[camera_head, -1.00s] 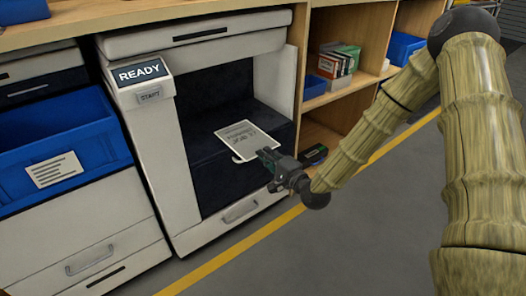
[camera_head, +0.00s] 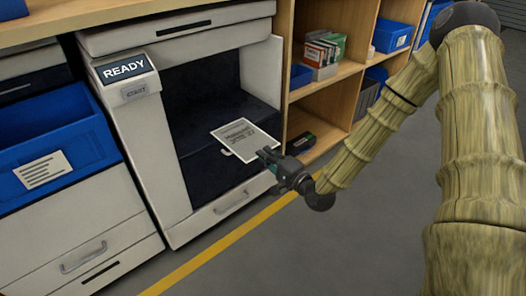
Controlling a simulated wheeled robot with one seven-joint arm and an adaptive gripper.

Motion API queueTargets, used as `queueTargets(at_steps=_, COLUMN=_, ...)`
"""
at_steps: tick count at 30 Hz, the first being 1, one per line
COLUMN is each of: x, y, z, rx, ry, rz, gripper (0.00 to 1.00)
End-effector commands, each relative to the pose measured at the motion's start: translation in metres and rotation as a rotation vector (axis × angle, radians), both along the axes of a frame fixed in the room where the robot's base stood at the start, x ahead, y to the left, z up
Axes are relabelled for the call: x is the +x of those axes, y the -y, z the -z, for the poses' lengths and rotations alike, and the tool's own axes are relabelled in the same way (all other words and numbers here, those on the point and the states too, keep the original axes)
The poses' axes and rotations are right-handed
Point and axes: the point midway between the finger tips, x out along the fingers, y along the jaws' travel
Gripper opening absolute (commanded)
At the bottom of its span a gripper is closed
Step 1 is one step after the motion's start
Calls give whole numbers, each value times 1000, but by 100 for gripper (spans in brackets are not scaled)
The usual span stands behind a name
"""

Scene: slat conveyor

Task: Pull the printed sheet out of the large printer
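The printed sheet (camera_head: 243,139) is white with a grey printed face. It appears level, in front of the bay's dark inner step. My gripper (camera_head: 268,160) is at the sheet's near right corner, with its fingers at the edge. The fingers look closed around that corner, and the sheet stays with them. The small size hides the exact contact.
A blue bin (camera_head: 50,150) with a white label stands left of the printer. Wooden shelves (camera_head: 340,75) with boxes and blue bins stand to the right. A yellow line (camera_head: 215,245) crosses the grey floor, which is clear in front.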

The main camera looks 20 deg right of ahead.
Motion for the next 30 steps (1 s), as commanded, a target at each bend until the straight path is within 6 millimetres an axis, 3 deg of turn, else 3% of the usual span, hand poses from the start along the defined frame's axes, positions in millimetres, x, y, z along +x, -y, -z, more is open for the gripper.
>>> queueTargets(at_steps=18, x=-35, y=12, z=0, rx=1, ry=-1, rz=1, gripper=0)
queueTargets(at_steps=30, x=-38, y=14, z=0, rx=0, ry=-1, rz=0, gripper=0)
